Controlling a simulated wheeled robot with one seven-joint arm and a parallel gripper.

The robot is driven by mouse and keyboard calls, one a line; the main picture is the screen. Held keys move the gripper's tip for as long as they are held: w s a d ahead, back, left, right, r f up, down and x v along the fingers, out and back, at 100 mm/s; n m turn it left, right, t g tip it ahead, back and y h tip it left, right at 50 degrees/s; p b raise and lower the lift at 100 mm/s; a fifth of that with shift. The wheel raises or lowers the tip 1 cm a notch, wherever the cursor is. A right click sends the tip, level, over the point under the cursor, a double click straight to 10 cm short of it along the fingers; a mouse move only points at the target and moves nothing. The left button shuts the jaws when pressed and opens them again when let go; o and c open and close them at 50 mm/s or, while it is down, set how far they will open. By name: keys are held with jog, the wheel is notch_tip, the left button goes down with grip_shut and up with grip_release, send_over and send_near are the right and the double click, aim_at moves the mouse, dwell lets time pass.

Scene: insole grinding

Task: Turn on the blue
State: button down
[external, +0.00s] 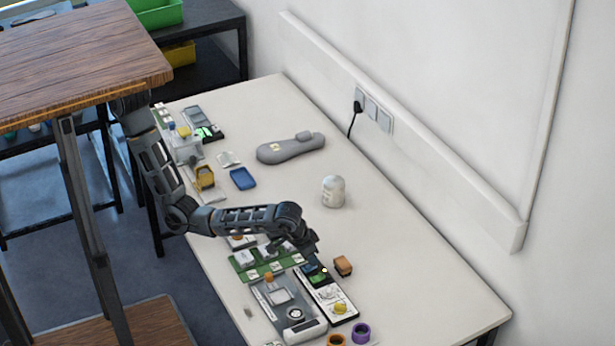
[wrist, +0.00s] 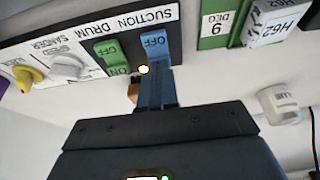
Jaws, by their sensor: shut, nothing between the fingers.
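The blue switch (wrist: 155,42) is on a black-and-white control panel in the wrist view, under the label SUCTION, with OFF on its visible end. My gripper (wrist: 156,92) is shut and empty. Its fingertips lie over the switch's other end and hide it; I cannot tell whether they touch. A green switch (wrist: 108,52) marked OFF and ON sits beside it, under DRUM. In the external view my gripper (external: 310,250) is over the back end of the panel (external: 333,293), and the blue switch is hard to make out there.
A small bright light (wrist: 143,69) shows by my fingertips. The panel also has a yellow knob (wrist: 28,76). A white jar (external: 333,191), a grey insole-shaped piece (external: 290,148) and a brown block (external: 343,265) stand on the table. The table's right side is clear.

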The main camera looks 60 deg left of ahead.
jog(key=shift+w+f, duration=0.25)
jog(key=shift+s, duration=0.2)
jog(key=shift+s+r+p, duration=0.1)
jog(key=shift+s+p, duration=0.55)
